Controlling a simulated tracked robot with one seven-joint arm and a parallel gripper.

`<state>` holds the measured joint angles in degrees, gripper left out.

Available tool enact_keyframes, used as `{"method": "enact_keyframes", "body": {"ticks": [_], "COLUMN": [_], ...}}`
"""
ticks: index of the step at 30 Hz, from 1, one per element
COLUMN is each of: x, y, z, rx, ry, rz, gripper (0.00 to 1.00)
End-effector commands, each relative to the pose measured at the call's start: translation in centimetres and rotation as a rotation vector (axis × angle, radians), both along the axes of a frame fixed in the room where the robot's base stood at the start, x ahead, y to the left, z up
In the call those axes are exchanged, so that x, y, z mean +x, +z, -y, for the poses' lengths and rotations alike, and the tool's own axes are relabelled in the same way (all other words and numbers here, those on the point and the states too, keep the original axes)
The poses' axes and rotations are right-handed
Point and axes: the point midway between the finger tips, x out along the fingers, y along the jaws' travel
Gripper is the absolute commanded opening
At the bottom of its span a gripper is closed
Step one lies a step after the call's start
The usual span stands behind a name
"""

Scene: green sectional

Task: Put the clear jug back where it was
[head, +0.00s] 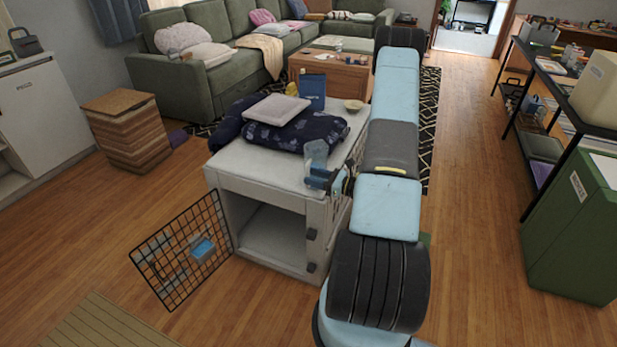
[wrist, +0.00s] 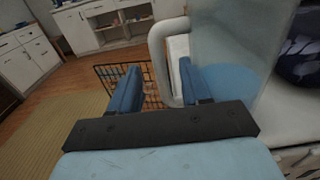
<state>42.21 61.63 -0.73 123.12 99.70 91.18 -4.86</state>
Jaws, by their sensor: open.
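The clear jug (head: 316,154) stands upright near the front right corner of the white crate's top (head: 240,168). In the wrist view the jug (wrist: 232,45) is large and close at the upper right, with a bluish lower part and a pale handle (wrist: 156,55) on its left. My gripper (head: 322,180) is at the jug's near side. In the wrist view its two blue fingers (wrist: 160,80) are open, with the handle showing between them. I cannot tell whether a finger touches the handle. The jug's lower part is partly hidden by my gripper in the head view.
The crate's wire door (head: 180,250) hangs open at front left. A green cabinet (head: 570,230) stands right.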

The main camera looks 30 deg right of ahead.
Motion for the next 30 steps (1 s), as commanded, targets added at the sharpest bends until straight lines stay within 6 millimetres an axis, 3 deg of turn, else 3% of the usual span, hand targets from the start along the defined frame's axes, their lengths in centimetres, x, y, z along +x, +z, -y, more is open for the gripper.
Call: {"method": "enact_keyframes", "body": {"ticks": [9,18,23,30], "x": [-4.9,-7.2,-6.9,-5.7], "y": [0.0,0.1,1.9,8.4], "z": [3.9,5.6,4.8,0.4], "rx": [-0.001,-0.002,-0.032,-0.167], "ry": [-0.003,0.001,0.056,0.283], "rz": [0.001,0.001,0.014,0.054], "gripper": [0.47,0.47,0.47,0.47]}}
